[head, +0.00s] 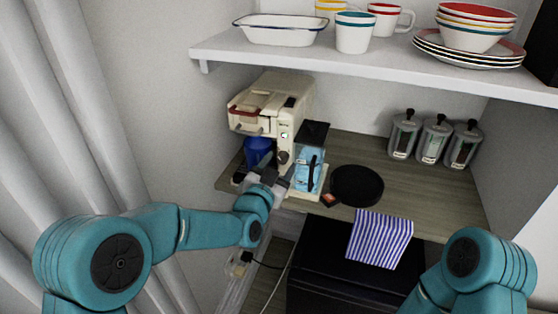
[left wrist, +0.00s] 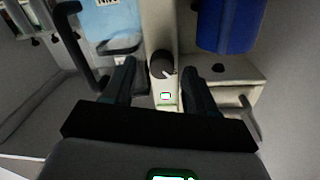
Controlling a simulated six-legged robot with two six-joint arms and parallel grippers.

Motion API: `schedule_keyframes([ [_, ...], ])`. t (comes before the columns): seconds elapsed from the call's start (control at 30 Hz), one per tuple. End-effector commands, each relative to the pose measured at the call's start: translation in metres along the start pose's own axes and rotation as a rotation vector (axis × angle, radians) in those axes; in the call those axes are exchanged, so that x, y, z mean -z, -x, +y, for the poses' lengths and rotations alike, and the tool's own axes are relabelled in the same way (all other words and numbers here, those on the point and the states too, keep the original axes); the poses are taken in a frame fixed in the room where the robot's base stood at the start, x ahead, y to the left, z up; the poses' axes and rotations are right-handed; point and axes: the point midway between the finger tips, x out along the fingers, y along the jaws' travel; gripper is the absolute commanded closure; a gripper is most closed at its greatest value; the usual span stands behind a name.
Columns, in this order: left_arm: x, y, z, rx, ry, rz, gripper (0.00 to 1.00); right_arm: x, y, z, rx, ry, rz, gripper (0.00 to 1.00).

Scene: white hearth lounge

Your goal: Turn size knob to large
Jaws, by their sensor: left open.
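The cream coffee machine (head: 270,105) stands at the left end of the wooden counter. Its dark round knob (head: 284,157) is on the front panel; a small lit button (head: 284,135) sits above it. In the left wrist view the knob (left wrist: 161,65) shows a white pointer mark towards the picture's lower right, and the lit button (left wrist: 166,96) is below it. My left gripper (head: 268,174) is open in front of the machine. In the left wrist view its fingers (left wrist: 160,72) lie on either side of the knob; contact cannot be told. My right gripper is out of view.
A shelf with dishes (head: 355,63) hangs above.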

Motion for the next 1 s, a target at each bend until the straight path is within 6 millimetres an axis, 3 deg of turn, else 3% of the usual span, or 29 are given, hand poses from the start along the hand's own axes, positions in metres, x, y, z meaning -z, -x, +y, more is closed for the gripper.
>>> schedule_keyframes([
  [0.4,-0.001,-0.011,-0.003,0.002,0.0,0.0,0.43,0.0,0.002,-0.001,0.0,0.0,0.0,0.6],
  [0.57,-0.001,-0.011,-0.003,0.001,0.0,0.0,0.95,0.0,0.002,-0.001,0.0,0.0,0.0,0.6],
  [0.6,-0.001,-0.011,-0.002,0.001,0.0,0.0,0.99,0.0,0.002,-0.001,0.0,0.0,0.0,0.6],
  [1.0,-0.004,-0.011,-0.001,0.0,-0.072,-0.003,0.99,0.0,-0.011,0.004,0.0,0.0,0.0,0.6],
])
